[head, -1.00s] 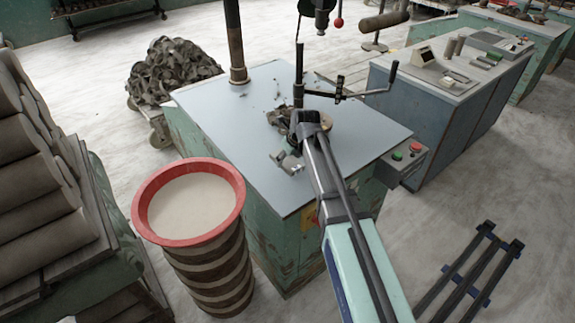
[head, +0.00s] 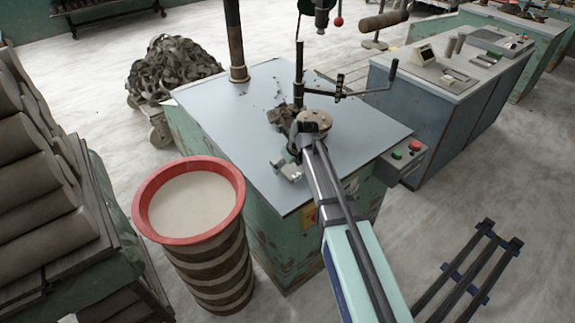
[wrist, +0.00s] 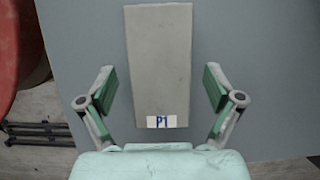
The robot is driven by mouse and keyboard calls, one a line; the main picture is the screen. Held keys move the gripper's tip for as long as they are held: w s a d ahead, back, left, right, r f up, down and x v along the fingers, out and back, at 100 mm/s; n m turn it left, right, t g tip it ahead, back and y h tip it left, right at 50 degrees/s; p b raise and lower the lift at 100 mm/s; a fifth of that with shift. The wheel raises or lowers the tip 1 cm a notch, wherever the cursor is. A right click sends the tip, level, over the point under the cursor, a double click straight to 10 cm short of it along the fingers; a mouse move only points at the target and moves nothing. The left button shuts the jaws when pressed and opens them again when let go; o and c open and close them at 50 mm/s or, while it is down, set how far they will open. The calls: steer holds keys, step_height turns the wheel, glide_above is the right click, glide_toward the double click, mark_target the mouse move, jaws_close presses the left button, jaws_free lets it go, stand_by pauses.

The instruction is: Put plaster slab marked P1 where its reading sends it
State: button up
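The plaster slab marked P1 (wrist: 158,60) is a flat, pale grey-beige rectangle in the wrist view. Its white label with blue "P1" (wrist: 162,121) is at the end nearest my gripper. The slab lies over a plain blue-grey surface. My gripper (wrist: 160,75) is open, with one green-padded finger on each side of the slab and a gap at both sides. Nothing is held. In the head view my arm reaches over the grey table top (head: 225,105), and I cannot make out the slab there.
A red-rimmed tub (head: 233,216) of pale material stands left of the table. A crank (head: 375,92) and post stand on the table, with dark scraps around. A bench (head: 470,85) with a small instrument (head: 425,56) is at back right. A dark rack (head: 470,275) lies on the floor.

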steer(key=shift+r, duration=0.1)
steer(key=b+v, duration=0.1)
steer(key=v, duration=1.1)
steer(key=shift+b, duration=0.3)
